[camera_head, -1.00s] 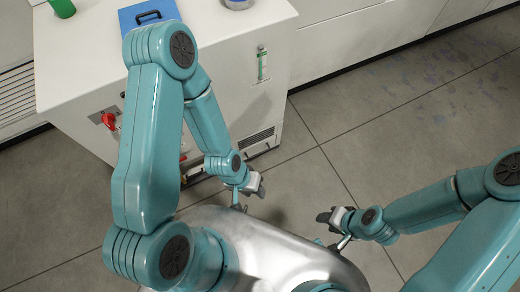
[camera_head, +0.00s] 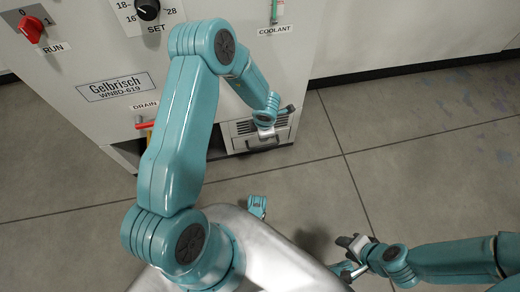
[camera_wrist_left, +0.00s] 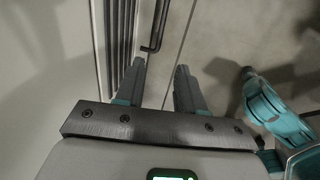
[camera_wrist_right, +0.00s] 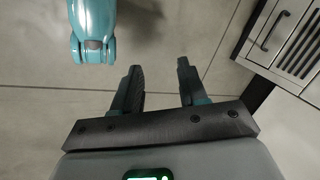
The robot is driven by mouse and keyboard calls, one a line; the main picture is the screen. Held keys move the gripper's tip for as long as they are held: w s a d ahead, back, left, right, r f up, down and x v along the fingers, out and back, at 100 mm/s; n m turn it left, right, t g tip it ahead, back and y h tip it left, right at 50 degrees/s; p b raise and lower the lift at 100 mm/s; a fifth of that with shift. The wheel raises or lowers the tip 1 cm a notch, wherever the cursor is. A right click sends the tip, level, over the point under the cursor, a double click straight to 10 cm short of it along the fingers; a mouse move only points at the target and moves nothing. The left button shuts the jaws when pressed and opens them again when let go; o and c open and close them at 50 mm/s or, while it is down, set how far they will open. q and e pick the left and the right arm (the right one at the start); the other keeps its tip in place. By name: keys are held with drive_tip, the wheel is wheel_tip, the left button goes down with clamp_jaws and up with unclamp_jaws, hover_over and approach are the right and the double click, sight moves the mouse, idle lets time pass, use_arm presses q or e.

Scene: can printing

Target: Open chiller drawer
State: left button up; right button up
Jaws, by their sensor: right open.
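The chiller drawer is the grey vented front (camera_head: 242,127) low on the white chiller, partly covered by my left arm in the head view. It looks closed. Its dark bar handle (camera_wrist_left: 153,35) shows in the left wrist view, just beyond my left gripper (camera_wrist_left: 162,72). The left gripper is open and empty, with the handle ahead of the gap between its fingers. The drawer (camera_wrist_right: 298,45) also shows in the right wrist view, at the upper right. My right gripper (camera_head: 341,256) is open and empty over the floor, away from the chiller.
The chiller front (camera_head: 90,60) carries a red RUN switch (camera_head: 31,28), a black SET knob (camera_head: 148,8) and a red drain valve (camera_head: 143,125). A white wall base (camera_head: 400,35) runs behind. Tiled floor (camera_head: 420,150) is clear to the right.

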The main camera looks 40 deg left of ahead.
use_arm(q)
drive_tip(key=f+b, duration=0.2)
drive_tip(key=f, duration=0.3)
drive_tip(key=w+a+f+b, duration=0.1)
drive_tip(key=f+b, duration=0.2)
drive_tip(key=f, duration=0.2)
drive_tip(key=a+f+b, duration=0.1)
drive_tip(key=f+b, duration=0.2)
drive_tip(key=f, duration=0.2)
drive_tip(key=shift+w+a+f, duration=0.2)
drive_tip(key=shift+w+f, duration=0.05)
drive_tip(key=shift+f, duration=0.1)
use_arm(e)
drive_tip(key=w+d+f+t, duration=0.1)
drive_tip(key=w+f+t, duration=0.1)
drive_tip(key=w+f, duration=0.3)
wheel_tip(320, 180, down, 3)
drive_tip(key=shift+d+f, duration=0.15)
use_arm(q)
drive_tip(key=shift+c, duration=0.3)
clamp_jaws()
